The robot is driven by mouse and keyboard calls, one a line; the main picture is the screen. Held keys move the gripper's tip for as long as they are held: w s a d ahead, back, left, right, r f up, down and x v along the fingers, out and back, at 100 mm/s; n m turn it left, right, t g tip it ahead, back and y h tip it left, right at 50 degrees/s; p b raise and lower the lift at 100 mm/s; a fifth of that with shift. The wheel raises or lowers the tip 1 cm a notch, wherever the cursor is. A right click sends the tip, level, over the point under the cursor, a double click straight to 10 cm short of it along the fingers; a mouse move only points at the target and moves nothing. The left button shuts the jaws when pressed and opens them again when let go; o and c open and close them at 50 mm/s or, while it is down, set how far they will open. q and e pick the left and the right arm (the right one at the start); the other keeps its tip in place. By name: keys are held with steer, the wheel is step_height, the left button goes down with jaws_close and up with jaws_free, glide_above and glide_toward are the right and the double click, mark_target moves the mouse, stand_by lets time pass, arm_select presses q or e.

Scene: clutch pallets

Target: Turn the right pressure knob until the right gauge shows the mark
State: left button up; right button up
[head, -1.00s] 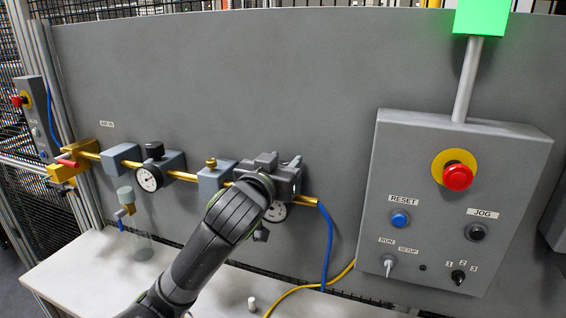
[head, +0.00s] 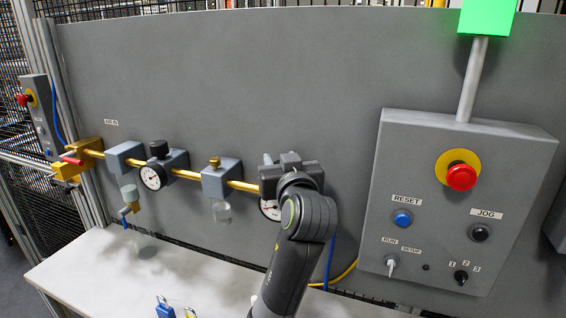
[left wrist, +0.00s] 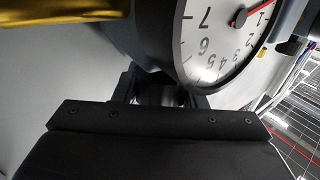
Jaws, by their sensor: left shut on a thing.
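The right gauge (head: 269,210) has a white face on the brass pipe and is partly hidden behind my left arm. It also shows close up in the left wrist view (left wrist: 222,48), cut off by the top edge, with a red needle pointing near the 1. I cannot make out a target mark. My left gripper (head: 282,170) is at the regulator above this gauge, shut on the right pressure knob, which the gripper hides. In the left wrist view the fingers (left wrist: 160,92) are dark and partly hidden. My right gripper is out of view.
The left regulator has a black knob (head: 158,148) and its own gauge (head: 153,177). A filter unit (head: 221,179) stands between the regulators. A control box (head: 455,210) with a red button is at right. A blue object (head: 165,308) lies on the pale bench (head: 95,275).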

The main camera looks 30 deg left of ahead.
arm_select(q)
steer(key=shift+s+a+n+g+y, duration=0.1)
steer(key=shift+n+g+y, duration=0.85)
steer(key=shift+g, duration=0.25)
steer(key=shift+r, duration=0.1)
steer(key=o, duration=1)
steer(key=shift+a, duration=0.1)
steer(key=shift+b, duration=0.3)
